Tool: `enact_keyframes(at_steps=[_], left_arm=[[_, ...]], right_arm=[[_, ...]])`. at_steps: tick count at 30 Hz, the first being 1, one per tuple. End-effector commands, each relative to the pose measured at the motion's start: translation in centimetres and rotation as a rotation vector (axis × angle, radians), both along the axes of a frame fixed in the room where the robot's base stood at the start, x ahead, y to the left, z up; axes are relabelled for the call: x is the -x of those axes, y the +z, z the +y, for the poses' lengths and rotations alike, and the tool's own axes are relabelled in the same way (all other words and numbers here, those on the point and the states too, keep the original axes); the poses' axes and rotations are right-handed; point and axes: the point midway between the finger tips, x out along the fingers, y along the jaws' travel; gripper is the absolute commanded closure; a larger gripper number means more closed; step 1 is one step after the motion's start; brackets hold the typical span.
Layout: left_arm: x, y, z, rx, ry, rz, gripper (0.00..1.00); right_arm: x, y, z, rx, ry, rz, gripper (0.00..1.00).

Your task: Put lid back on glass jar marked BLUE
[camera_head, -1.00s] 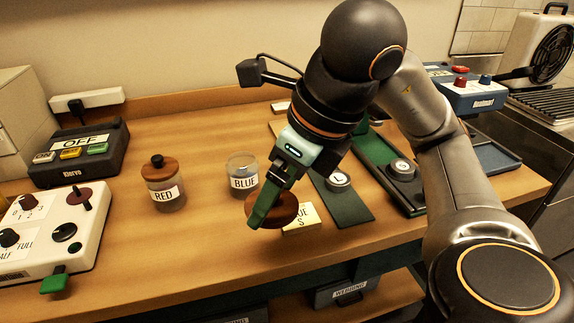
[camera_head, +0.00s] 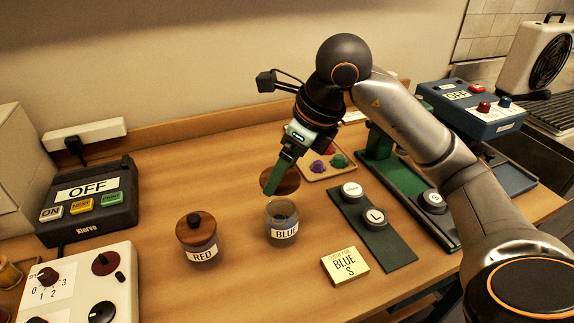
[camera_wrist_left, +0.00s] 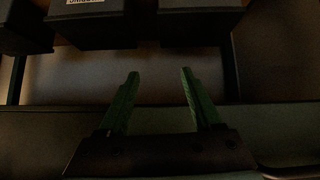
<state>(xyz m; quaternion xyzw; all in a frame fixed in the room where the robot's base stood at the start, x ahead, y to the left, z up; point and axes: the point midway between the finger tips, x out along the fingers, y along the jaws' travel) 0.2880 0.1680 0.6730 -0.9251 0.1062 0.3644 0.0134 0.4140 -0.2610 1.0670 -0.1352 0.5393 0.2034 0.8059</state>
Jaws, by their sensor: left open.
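The glass jar marked BLUE (camera_head: 270,226) stands upright and open on the wooden table, with something dark inside. Its round brown wooden lid (camera_head: 292,183) is in the air just above and behind the jar's mouth in the head view, apart from it. My right gripper (camera_head: 272,190) has its green fingers shut on the lid, partly covering it; the knob is hidden. My left gripper (camera_wrist_left: 158,90) is open and empty in the left wrist view, facing dark bins, and is outside the head view.
The lidded RED jar (camera_head: 198,252) stands left of the BLUE jar. A yellow card box (camera_head: 345,266) and a green mat with round weights (camera_head: 398,250) lie to the right. A small tray (camera_head: 345,172) of coloured pieces is behind. Control boxes (camera_head: 85,205) are at left.

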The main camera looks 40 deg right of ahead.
Motion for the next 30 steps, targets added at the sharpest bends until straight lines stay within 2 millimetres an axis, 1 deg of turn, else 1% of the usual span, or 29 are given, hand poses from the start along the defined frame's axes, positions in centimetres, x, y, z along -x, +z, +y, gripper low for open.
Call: enact_keyframes(at_steps=[5, 11, 18, 21, 24, 30], left_arm=[[0.2, -0.9, -0.2, 0.002, -0.001, 0.007, 0.33], [0.2, -2.2, -1.3, 0.017, -0.020, 0.017, 0.33], [-1.1, -2.5, -2.5, 0.032, -0.040, 0.001, 0.33], [-1.4, -2.6, -3.0, 0.039, -0.048, -0.005, 0.33], [-1.3, -2.9, -3.2, 0.040, -0.056, 0.003, 0.33], [-1.4, -2.7, -3.2, 0.039, -0.060, 0.000, 0.33]], right_arm=[[-0.1, -1.0, 0.0, 0.001, 0.002, 0.000, 0.65], [0.0, -3.1, 0.0, 0.000, 0.002, 0.001, 0.65], [0.0, -5.2, 0.0, 0.001, 0.002, 0.000, 0.65], [0.0, -5.8, 0.0, 0.001, 0.002, 0.001, 0.65], [0.0, -6.2, 0.0, 0.001, 0.002, 0.000, 0.65], [0.0, -6.4, 0.0, 0.001, 0.002, 0.000, 0.65]])
